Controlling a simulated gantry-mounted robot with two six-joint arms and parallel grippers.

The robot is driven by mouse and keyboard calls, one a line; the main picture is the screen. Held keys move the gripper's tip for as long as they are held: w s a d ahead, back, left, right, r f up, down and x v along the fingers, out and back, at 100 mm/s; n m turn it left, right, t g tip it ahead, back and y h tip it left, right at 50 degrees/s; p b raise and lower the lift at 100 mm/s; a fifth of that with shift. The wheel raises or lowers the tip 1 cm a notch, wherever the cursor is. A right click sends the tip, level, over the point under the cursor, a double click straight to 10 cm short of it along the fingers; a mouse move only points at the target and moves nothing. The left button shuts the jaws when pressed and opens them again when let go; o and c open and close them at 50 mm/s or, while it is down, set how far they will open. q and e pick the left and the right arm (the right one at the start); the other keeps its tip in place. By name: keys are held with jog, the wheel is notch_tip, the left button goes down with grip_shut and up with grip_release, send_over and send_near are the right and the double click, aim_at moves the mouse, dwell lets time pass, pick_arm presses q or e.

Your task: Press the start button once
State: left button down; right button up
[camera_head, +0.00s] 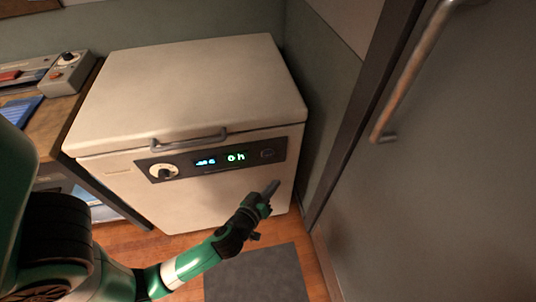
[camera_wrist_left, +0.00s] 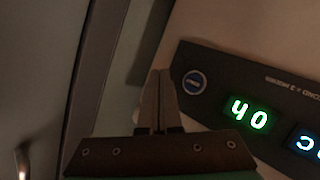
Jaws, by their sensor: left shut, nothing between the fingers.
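The start button (camera_head: 267,154) sits at the right end of the dark control panel (camera_head: 222,160) on the front of a cream chest appliance. My left gripper (camera_head: 271,188) is shut and empty. In the head view its tips are just below the button. In the left wrist view the fingertips (camera_wrist_left: 160,75) are just left of the button, apart from it in the picture; the depth gap is unclear. My right gripper is not in view.
The panel also has a white knob (camera_head: 164,171) and lit displays (camera_head: 236,156). The appliance lid (camera_head: 195,85) is down, with a handle (camera_head: 188,142) at its front. A grey door with a long handle (camera_head: 410,80) stands at the right. A wooden bench (camera_head: 62,115) stands at the left.

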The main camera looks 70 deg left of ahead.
aim_at(268, 154)
pick_arm(q)
jog(key=w+a+p, duration=0.1)
jog(key=a+p, duration=0.5)
jog(key=a, duration=0.2)
jog(key=shift+w+a, duration=0.15)
jog(key=shift+a, duration=0.15)
jog(key=shift+p, duration=0.3)
dwell(1.4)
jog(key=shift+w+a, duration=0.1)
jog(key=shift+a, duration=0.3)
